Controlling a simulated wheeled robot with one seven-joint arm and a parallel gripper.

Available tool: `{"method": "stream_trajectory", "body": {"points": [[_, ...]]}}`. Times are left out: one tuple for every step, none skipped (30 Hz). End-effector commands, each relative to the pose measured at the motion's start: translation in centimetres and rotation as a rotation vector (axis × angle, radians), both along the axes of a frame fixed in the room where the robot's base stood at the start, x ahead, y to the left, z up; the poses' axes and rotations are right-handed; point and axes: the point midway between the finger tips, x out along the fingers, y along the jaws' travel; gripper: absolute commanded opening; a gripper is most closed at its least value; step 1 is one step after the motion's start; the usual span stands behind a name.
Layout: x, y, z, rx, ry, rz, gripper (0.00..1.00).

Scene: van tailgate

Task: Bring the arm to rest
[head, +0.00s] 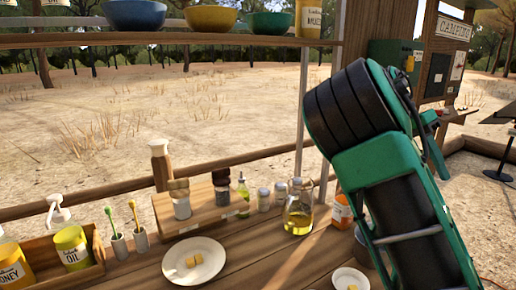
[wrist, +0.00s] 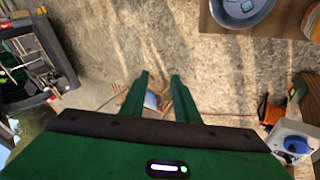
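My green and black arm (head: 390,180) rises across the right side of the head view, bent at a thick black joint near the top. The end of the arm is not clear in the head view. In the wrist view my gripper (wrist: 160,76) shows two green fingers apart from each other. No object is visibly held between them. Beyond the fingers is pale ground, with a small bluish and brown thing partly hidden behind them.
An upper shelf (head: 180,40) holds bowls. The wrist view shows a blue-grey round container (wrist: 240,10).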

Motion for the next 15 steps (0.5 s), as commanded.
{"method": "stream_trajectory", "body": {"points": [[-1.5, -1.7, -1.3, 0.067, 0.01, -0.005, 0.28], [-2.3, -2.5, -2.1, 0.103, 0.015, -0.004, 0.28], [-3.4, -3.4, -3.1, 0.15, 0.021, 0.002, 0.28], [-4.2, -4.0, -3.9, 0.184, 0.024, 0.007, 0.28], [-5.0, -4.5, -4.6, 0.217, 0.025, 0.013, 0.28], [-6.0, -5.0, -5.5, 0.261, 0.025, 0.023, 0.28], [-6.9, -5.4, -6.2, 0.293, 0.024, 0.03, 0.28], [-7.6, -5.6, -6.8, 0.322, 0.022, 0.039, 0.28], [-8.7, -5.9, -7.6, 0.363, 0.017, 0.052, 0.28], [-9.5, -5.9, -8.1, 0.391, 0.013, 0.064, 0.28], [-10.3, -6.0, -8.7, 0.419, 0.008, 0.076, 0.28], [-11.3, -6.0, -9.3, 0.454, 0.0, 0.094, 0.28], [-12.0, -5.9, -9.7, 0.478, -0.008, 0.107, 0.28], [-12.8, -5.8, -10.1, 0.502, -0.016, 0.121, 0.28], [-13.8, -5.6, -10.6, 0.53, -0.028, 0.141, 0.28]]}}
